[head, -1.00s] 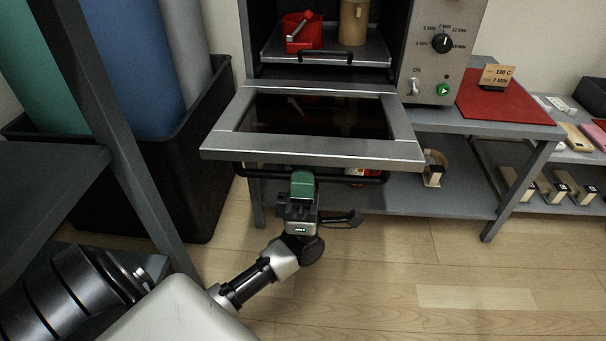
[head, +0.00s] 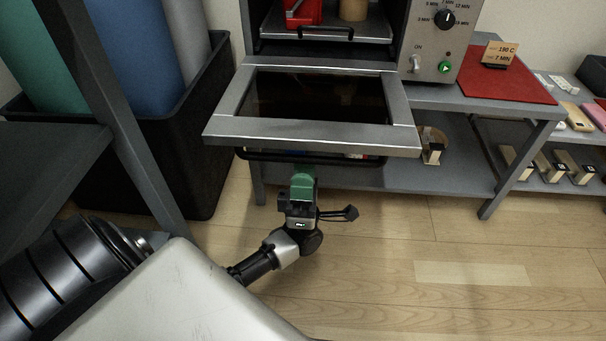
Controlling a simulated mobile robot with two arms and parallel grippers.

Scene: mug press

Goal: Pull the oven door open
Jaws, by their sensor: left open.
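The oven door (head: 312,135) is a grey frame around a dark glass pane, folded down and out to about level in front of the oven opening. Its black bar handle (head: 262,156) runs along under the front edge. My left gripper (head: 303,178), with green fingers, is open just below and in front of the middle of the handle. It looks clear of the bar, and the door hides part of the space behind it. My right gripper is out of view.
Inside the oven, a tray (head: 362,32) holds a red thing (head: 302,14) and a tan cylinder (head: 353,10). The control panel (head: 432,50) is to the right. A dark bin with rolls (head: 190,165) and a grey rack post (head: 120,120) stand left. The floor (head: 420,260) at right is clear.

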